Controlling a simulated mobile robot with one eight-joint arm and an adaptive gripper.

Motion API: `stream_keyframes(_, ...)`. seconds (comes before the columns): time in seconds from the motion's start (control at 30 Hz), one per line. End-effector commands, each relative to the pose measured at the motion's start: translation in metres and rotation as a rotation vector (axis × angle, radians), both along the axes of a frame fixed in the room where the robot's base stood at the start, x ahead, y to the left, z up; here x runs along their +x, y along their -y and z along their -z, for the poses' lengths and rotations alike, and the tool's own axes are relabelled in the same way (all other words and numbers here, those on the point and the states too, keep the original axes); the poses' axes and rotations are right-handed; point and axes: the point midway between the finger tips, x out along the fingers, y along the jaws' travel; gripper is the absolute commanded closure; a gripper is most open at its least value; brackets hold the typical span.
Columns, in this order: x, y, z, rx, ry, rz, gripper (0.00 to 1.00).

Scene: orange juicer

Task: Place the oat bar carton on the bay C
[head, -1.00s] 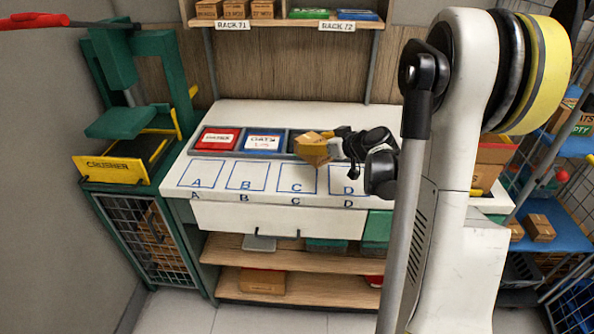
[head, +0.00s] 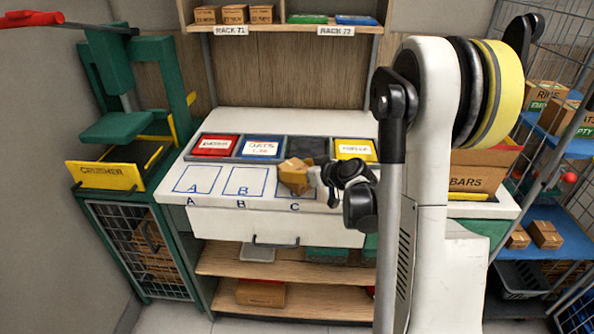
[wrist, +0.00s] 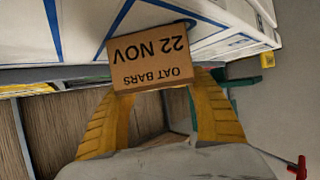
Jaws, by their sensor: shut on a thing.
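The oat bar carton (head: 295,173) is a small brown box. In the wrist view the carton (wrist: 150,58) reads "OAT BARS 22 NOV", upside down in the picture. My gripper (head: 318,178) is shut on it, with yellow fingers (wrist: 158,105) at its two sides. In the head view the carton appears over bay C (head: 294,197), a blue outlined square on the white counter, and hides most of it. I cannot tell whether the carton touches the counter. Bays A (head: 198,181) and B (head: 243,182) lie empty to the left.
Behind the bays is a row of bins with red (head: 214,145), blue (head: 259,147) and yellow (head: 355,149) labelled ones. A green crusher (head: 125,128) stands at the left. My arm hides bay D. A rack shelf (head: 285,28) with cartons is above.

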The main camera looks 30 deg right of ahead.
Motion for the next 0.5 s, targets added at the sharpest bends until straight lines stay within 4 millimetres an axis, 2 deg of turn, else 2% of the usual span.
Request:
stream_keyframes(0.03,0.0001,0.0001,0.0033,0.0,0.0,0.0,0.71)
stream_keyframes(0.07,0.0,0.0001,0.0028,0.0,0.0,0.0,0.28)
stream_keyframes(0.1,0.0,0.0001,0.0021,0.0,0.0,0.0,0.16)
stream_keyframes(0.13,0.0,0.0001,0.002,0.0,0.0,0.0,0.11)
stream_keyframes(0.5,0.0,0.0001,-0.0028,0.0,0.0,0.0,0.11)
